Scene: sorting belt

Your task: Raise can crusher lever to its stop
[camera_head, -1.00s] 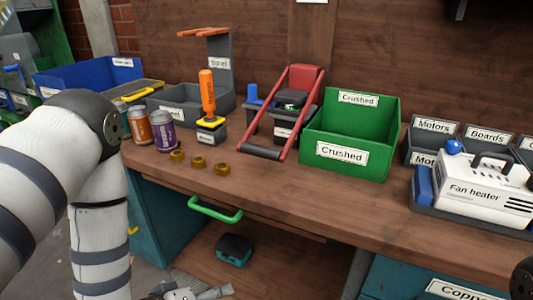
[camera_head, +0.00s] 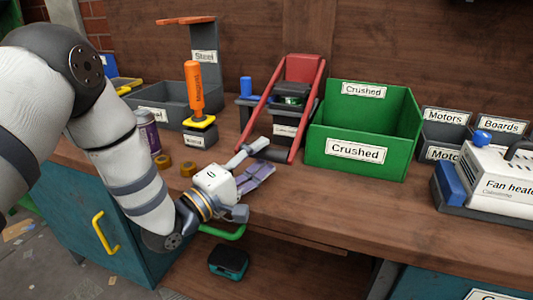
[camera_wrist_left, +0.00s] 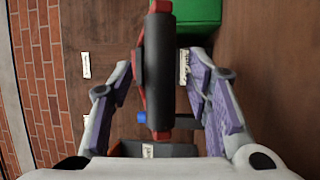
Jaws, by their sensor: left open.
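The can crusher (camera_head: 287,115) stands on the bench, with a red lever frame (camera_head: 309,112) sloping down toward the front. A dark can-like piece with green on it sits inside the crusher. The lever's black grip bar shows in the left wrist view (camera_wrist_left: 160,75), lying between the two fingers with a gap on each side. The lever is low at its front end. My left gripper (camera_head: 264,157) is open just in front of the grip bar, and its fingers partly hide the bar in the head view. My right gripper is out of view.
The green Crushed bin (camera_head: 355,151) stands close to the right of the crusher. An orange-handled tool (camera_head: 194,90) stands to the left, with a purple can (camera_head: 148,132) and brass pieces (camera_head: 188,169) nearby. The fan heater (camera_head: 490,180) is at the right. A green drawer handle (camera_head: 222,232) is below the gripper.

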